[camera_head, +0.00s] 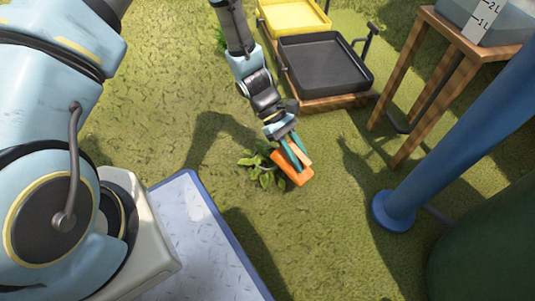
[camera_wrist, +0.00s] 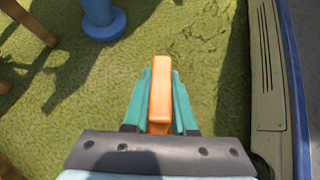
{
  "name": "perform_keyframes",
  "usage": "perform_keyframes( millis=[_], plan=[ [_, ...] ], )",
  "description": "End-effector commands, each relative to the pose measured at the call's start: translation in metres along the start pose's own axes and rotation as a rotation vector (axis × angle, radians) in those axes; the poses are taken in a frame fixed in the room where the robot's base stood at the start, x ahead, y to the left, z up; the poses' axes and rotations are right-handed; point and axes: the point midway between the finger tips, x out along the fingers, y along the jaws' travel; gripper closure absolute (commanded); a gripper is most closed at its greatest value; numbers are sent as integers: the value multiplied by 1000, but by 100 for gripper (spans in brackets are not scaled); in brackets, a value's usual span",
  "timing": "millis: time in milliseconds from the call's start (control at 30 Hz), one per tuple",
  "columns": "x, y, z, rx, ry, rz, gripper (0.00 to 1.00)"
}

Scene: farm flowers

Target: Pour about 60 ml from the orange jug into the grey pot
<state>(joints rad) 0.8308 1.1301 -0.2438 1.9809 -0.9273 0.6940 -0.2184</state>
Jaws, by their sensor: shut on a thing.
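My gripper (camera_head: 298,152) is at the centre of the head view, pointing down and to the right, with teal fingers shut on an orange piece that I take to be the orange jug (camera_head: 291,169). In the wrist view the orange jug (camera_wrist: 160,85) shows as a narrow bar between the fingers (camera_wrist: 160,100); its mouth and contents cannot be seen. A leafy green plant (camera_head: 262,169) is just left of the jug in the head view. No grey pot can be made out; whether one is hidden under the leaves or jug, I cannot tell.
A black tray (camera_head: 321,66) and a yellow tray (camera_head: 291,14) sit on a low wooden frame at the back. A wooden stand (camera_head: 450,55) bears a grey marked container (camera_head: 487,19). A blue post (camera_head: 398,207) stands right. Open grass lies between.

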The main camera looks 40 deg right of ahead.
Motion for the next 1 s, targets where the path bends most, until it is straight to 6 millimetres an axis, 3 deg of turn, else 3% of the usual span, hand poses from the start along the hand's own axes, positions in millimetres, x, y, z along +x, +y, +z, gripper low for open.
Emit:
perform_keyframes(
  millis=[1000],
  plan=[
    [-17, 0, -5, -1, -86, 1, 100]
  ],
)
